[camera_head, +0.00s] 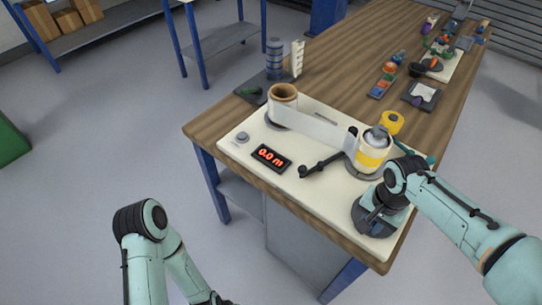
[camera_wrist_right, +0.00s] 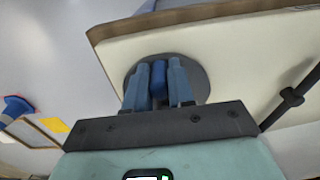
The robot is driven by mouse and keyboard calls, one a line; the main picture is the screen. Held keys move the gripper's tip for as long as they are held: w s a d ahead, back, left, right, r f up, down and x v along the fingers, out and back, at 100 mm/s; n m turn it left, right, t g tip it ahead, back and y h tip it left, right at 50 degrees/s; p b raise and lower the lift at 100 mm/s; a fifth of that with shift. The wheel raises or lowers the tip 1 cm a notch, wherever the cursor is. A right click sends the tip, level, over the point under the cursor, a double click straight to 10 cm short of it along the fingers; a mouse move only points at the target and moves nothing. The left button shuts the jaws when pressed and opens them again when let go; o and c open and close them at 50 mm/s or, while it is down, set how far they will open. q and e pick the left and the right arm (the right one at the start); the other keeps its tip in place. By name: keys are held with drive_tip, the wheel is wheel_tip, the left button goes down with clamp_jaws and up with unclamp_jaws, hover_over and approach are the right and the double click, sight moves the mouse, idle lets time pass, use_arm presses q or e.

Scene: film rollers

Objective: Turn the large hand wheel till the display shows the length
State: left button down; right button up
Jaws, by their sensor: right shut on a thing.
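The display (camera_head: 271,158) on the cream board shows red figures reading 0.0 m. The large hand wheel (camera_head: 359,217) is a grey-blue disc at the board's near right corner; my right arm hides part of it. It also shows as a dark disc in the right wrist view (camera_wrist_right: 202,82). My right gripper (camera_head: 374,214) is over the wheel, its two fingers shut on the wheel's blue handle (camera_wrist_right: 158,78). My left gripper (camera_head: 216,299) is low at the bottom edge, away from the bench and mostly cut off, so its jaws cannot be read.
White film runs from a cardboard-cored roll (camera_head: 283,92) to a yellow-banded roller (camera_head: 371,158). A black crank (camera_head: 326,166) lies between display and roller. A round grey button (camera_head: 242,137) is at the board's left. Several small items stand farther along the wooden bench (camera_head: 335,68).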

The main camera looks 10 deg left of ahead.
sight(385, 231)
drive_tip(key=shift+s+d, duration=0.2)
drive_tip(key=shift+d, duration=0.4)
drive_tip(key=shift+s+d, duration=0.2)
drive_tip(key=shift+d, duration=0.35)
drive_tip(key=shift+w+d, duration=0.1)
drive_tip(key=shift+d, duration=0.5)
drive_tip(key=shift+w+d+p, duration=0.1)
drive_tip(key=shift+d+p, duration=0.2)
drive_tip(key=shift+d, duration=0.15)
